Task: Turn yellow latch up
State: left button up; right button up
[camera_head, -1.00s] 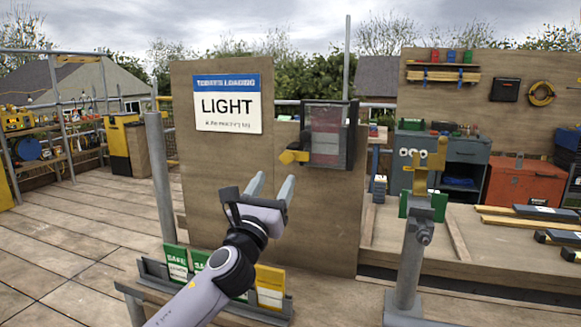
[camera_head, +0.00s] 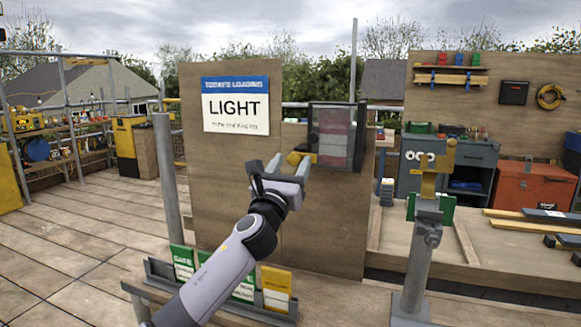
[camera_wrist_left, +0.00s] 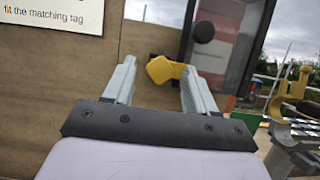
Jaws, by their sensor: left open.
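The yellow latch (camera_head: 296,158) sticks out to the left from the lower left edge of a dark-framed clear case (camera_head: 335,136) on the wooden board. In the left wrist view the latch (camera_wrist_left: 165,70) lies roughly level, with its rounded end toward the left. My left gripper (camera_head: 278,165) is open in front of the board. Its two fingers (camera_wrist_left: 156,88) stand on either side of the latch in the left wrist view. I cannot tell whether either finger touches it. My right gripper is not in view.
A sign reading LIGHT (camera_head: 235,106) hangs left of the case. Below, a rack holds green tags (camera_head: 243,287) and a yellow tag (camera_head: 276,287). A grey post with a yellow fork-shaped top (camera_head: 430,180) stands at the right. A grey pole (camera_head: 166,180) stands at the left.

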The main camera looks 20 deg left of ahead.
pick_arm(q)
jog(key=c, duration=1)
jog(key=shift+c, duration=0.2)
